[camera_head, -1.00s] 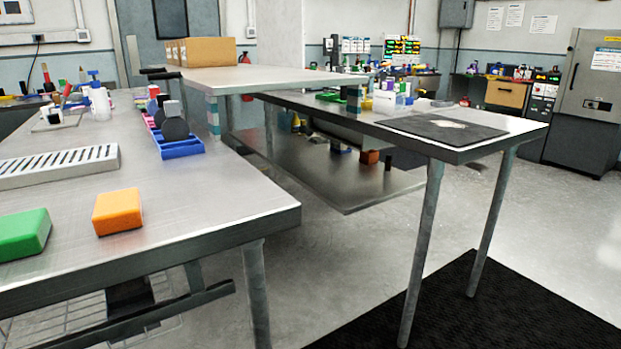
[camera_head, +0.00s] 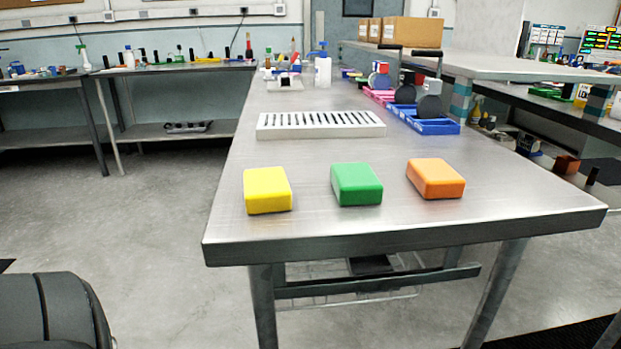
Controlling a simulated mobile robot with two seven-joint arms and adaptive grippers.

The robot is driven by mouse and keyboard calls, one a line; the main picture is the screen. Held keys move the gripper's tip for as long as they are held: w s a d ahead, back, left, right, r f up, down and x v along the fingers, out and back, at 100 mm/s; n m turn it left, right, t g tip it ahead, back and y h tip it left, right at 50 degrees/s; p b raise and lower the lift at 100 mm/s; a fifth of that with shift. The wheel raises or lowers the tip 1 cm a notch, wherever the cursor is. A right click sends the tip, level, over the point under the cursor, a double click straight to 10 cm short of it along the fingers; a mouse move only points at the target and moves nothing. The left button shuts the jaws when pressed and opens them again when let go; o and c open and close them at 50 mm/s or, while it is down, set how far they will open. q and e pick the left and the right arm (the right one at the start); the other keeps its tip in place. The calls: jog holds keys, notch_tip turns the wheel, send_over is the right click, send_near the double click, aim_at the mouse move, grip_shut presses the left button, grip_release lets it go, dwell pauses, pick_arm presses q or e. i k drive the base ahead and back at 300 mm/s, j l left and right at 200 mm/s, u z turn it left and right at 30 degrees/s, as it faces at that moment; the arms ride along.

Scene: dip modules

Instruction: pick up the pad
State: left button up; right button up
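Three pad-like blocks with rounded edges lie in a row near the front edge of a steel table (camera_head: 330,222). The yellow block (camera_head: 267,190) is at the left, the green block (camera_head: 357,184) in the middle and the orange block (camera_head: 436,178) at the right. They lie flat, apart from each other. I cannot tell which one is the pad. Neither of my grippers is in view. A dark rounded part, probably of my arm, shows at the bottom left, short of the table.
A slotted metal rack (camera_head: 320,125) lies behind the blocks. Blue bins (camera_head: 432,126) with dark round discs stand at the right. A white bottle (camera_head: 323,72) stands at the back. Floor is open to the left. Cardboard boxes (camera_head: 411,33) sit on a farther table.

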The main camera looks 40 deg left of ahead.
aim_at(354, 184)
jog(key=k+j, duration=0.15)
jog(key=j, duration=0.2)
jog(key=k+j, duration=0.2)
jog(key=j, duration=0.15)
jog(key=k+j, duration=0.15)
jog(key=j, duration=0.2)
